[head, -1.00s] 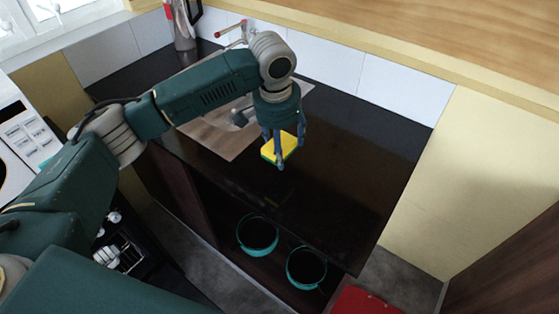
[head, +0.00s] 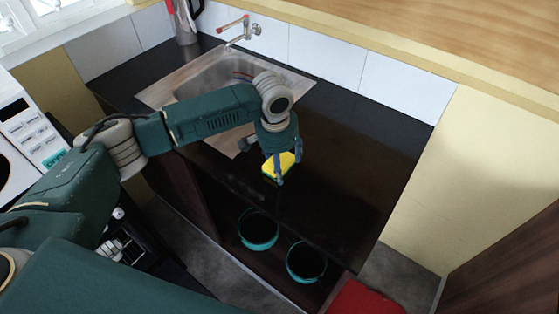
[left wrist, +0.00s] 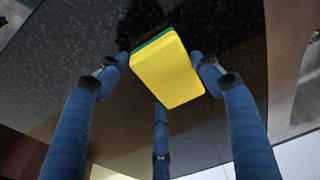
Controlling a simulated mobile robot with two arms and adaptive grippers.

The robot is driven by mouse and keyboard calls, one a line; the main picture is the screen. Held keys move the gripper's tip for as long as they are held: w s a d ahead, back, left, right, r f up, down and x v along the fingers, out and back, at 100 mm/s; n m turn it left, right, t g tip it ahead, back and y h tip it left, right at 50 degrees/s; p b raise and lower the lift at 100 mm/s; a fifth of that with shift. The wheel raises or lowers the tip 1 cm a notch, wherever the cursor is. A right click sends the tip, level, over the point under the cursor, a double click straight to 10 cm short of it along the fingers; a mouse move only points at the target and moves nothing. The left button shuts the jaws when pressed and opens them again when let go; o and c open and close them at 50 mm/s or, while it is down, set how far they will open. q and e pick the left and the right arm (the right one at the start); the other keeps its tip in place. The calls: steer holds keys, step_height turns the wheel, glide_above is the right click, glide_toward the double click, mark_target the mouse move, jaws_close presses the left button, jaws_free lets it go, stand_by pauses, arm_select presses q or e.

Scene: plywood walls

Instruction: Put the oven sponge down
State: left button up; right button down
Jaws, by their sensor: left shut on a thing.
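The oven sponge is a small block, yellow with a green layer (head: 284,163). My left gripper (head: 279,172) is shut on it, with its blue fingers around the block. In the head view the sponge shows over the dark worktop (head: 345,160), near its front edge. In the left wrist view the sponge's yellow face (left wrist: 166,70) shows between the three fingers of the left gripper (left wrist: 162,85), with a thin green edge at the top. I cannot tell whether the sponge touches the worktop. My right gripper is not in view.
The worktop's right part is clear. Two teal pots (head: 258,230) (head: 306,263) are below the front edge. A microwave (head: 22,135) is at left.

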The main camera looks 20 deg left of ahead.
arm_select(q)
steer(key=o, duration=1)
steer(key=shift+a, duration=0.1)
steer(key=shift+c, duration=0.2)
steer(key=shift+o, duration=0.4)
steer(key=shift+a, duration=0.4)
steer(key=r, duration=0.3)
steer(key=shift+s+b, duration=0.2)
steer(key=shift+b, duration=0.2)
step_height(320, 180, up, 9)
steer(key=s+b, duration=0.1)
steer(key=shift+s+a, duration=0.2)
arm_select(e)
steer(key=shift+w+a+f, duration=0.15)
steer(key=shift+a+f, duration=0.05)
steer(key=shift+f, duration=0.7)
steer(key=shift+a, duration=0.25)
